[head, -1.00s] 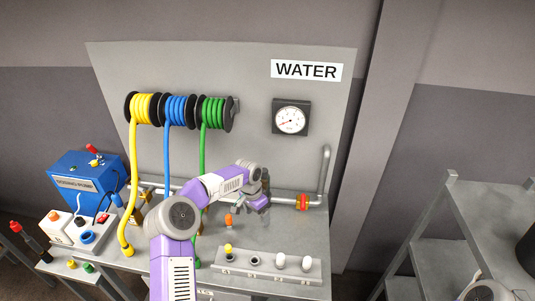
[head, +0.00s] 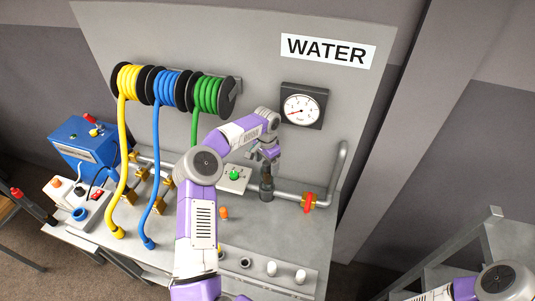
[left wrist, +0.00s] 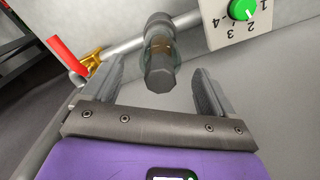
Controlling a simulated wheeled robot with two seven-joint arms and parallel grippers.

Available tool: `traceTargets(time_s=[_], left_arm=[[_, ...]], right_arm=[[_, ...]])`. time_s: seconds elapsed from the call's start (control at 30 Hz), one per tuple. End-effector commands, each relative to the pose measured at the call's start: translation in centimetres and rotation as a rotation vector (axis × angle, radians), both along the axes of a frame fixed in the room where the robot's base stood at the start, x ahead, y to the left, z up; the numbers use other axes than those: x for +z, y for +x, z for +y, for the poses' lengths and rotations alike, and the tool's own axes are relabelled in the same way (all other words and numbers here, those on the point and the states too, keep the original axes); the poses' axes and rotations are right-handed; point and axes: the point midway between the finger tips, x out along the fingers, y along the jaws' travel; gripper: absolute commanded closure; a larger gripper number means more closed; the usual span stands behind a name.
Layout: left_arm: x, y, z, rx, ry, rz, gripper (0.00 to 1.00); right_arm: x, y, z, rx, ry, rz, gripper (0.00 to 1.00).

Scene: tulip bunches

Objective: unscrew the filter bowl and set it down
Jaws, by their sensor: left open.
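The filter (head: 267,188) stands at the grey pipe on the bench, below the gauge. In the left wrist view the filter bowl (left wrist: 160,57) shows as a see-through, amber-tinted middle between dark grey ends, with a faceted end towards the camera. My left gripper (head: 268,153) is just above the filter in the head view. In the left wrist view its two fingers (left wrist: 158,78) are spread wide on either side of the filter's near end, with gaps on both sides. It holds nothing. My right gripper is out of the head view; only part of that arm shows at the lower right.
A red-handled valve (head: 308,201) is on the pipe right of the filter. A white box with a green knob (head: 234,175) stands left of it. An orange-topped piece (head: 224,213) and a front rail (head: 262,277) with white pieces are nearer. Hoses hang left. Bare bench lies at front right.

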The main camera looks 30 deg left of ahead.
Motion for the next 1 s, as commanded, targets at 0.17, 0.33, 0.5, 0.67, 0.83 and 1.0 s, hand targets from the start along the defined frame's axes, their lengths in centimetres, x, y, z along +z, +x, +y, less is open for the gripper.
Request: traceTargets(time_s=[0.17, 0.33, 0.5, 0.67, 0.83, 1.0], left_arm=[[-2.0, 0.0, 0.0, 0.0, -0.001, 0.0, 0.14], [-2.6, 0.0, 0.0, 0.0, 0.0, -0.001, 0.14], [-2.6, 0.0, 0.0, 0.0, 0.0, -0.001, 0.14], [-2.6, 0.0, 0.0, 0.0, 0.0, -0.001, 0.33], [-2.6, 0.0, 0.0, 0.0, 0.0, -0.001, 0.59], [-2.6, 0.0, 0.0, 0.002, 0.0, 0.0, 0.76]], right_arm=[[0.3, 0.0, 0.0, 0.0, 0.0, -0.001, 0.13], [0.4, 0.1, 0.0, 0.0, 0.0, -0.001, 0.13], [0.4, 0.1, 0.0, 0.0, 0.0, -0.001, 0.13], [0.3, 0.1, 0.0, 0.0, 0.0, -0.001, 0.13], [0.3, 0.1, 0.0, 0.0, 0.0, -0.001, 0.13], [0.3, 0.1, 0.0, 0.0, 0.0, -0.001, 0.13]])
